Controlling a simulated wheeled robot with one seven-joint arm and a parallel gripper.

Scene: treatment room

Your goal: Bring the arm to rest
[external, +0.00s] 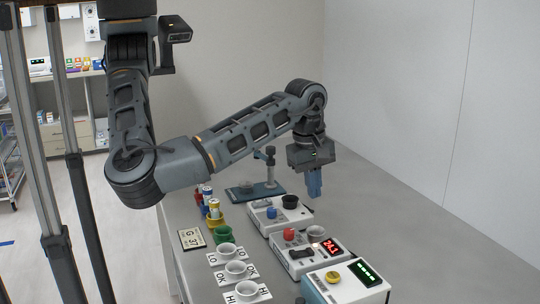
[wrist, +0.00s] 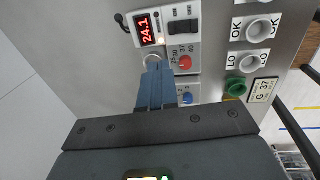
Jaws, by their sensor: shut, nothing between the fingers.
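My arm reaches out over the grey counter (external: 440,262) in the external view. My gripper (external: 314,194) points down above the row of devices, with its two blue fingers together and nothing between them. In the wrist view, the closed fingers of my gripper (wrist: 154,68) hide part of the device below. That device (external: 300,255) has a red display reading 24.1, a red knob and a black switch. It also shows in the wrist view (wrist: 168,20). I cannot tell how high the fingertips are above it.
A device with a blue knob (external: 270,211) and one with a green display (external: 345,283) flank the middle device. White cups (external: 236,268) stand on LO, OK and HI cards. A green cup (external: 223,234), small bottles (external: 205,194) and a stand (external: 256,191) are behind. The counter's right side is clear.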

